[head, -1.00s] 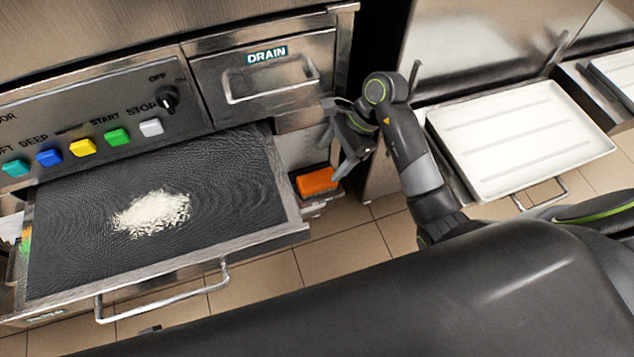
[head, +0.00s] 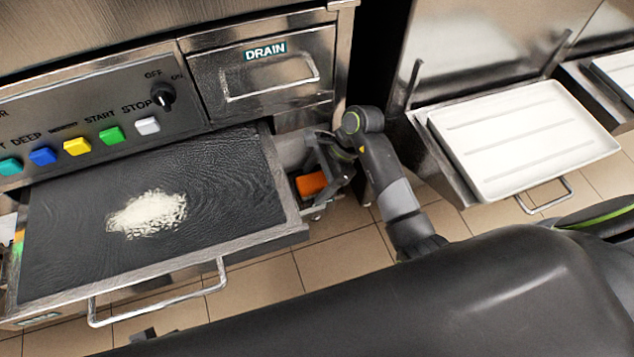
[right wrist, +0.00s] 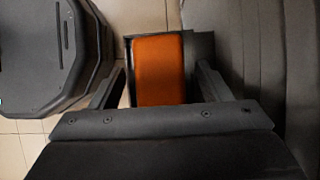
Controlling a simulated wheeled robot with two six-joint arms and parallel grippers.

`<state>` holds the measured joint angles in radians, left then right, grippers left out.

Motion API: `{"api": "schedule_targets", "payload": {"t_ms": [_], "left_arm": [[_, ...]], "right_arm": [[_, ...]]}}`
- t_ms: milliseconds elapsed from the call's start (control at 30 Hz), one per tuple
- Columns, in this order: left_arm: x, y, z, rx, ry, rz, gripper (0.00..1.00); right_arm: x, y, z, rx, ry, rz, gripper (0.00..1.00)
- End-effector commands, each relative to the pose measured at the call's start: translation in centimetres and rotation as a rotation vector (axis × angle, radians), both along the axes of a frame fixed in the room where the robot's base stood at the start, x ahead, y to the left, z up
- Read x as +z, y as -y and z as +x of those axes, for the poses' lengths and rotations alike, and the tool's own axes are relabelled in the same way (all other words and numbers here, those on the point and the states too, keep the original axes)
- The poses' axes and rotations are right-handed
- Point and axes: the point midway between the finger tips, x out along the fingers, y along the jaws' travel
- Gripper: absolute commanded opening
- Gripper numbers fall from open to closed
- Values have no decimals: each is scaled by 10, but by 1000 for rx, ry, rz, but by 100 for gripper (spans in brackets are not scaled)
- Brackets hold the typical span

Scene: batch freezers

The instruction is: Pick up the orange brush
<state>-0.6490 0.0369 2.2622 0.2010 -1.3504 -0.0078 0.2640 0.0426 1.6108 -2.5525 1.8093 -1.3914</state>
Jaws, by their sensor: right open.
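The orange brush (head: 311,183) sits low in a small dark holder beside the right end of the open drawer in the head view. Part of it is hidden by my right gripper (head: 328,176). In the right wrist view the brush (right wrist: 159,70) shows as an orange block between the two fingers of my right gripper (right wrist: 160,84). The gripper is open, with a finger on each side and a gap to the brush on both sides. My left gripper cannot be made out in the head view.
The open drawer (head: 245,236) carries a dark mat with a white pile (head: 147,214) and has a front handle (head: 160,300). The DRAIN drawer (head: 262,80) is above. A white tray (head: 525,140) lies at the right. Tiled floor (head: 345,255) is clear below.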

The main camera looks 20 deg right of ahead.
Motion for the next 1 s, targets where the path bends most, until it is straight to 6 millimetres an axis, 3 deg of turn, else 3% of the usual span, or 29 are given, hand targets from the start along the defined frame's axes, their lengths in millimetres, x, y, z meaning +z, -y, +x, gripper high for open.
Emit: {"api": "schedule_targets", "payload": {"t_ms": [200, 600, 1000], "left_arm": [[-3, 0, 0, 0, -1, 1, 20], [-3, 0, 2, 0, 1, 1, 20], [0, -1, 1, 1, -3, 5, 20]], "right_arm": [[-1, 0, 0, 0, 0, 0, 71], [0, 0, 0, 0, 1, 0, 21], [8, 0, -3, -1, 2, 0, 21]]}}
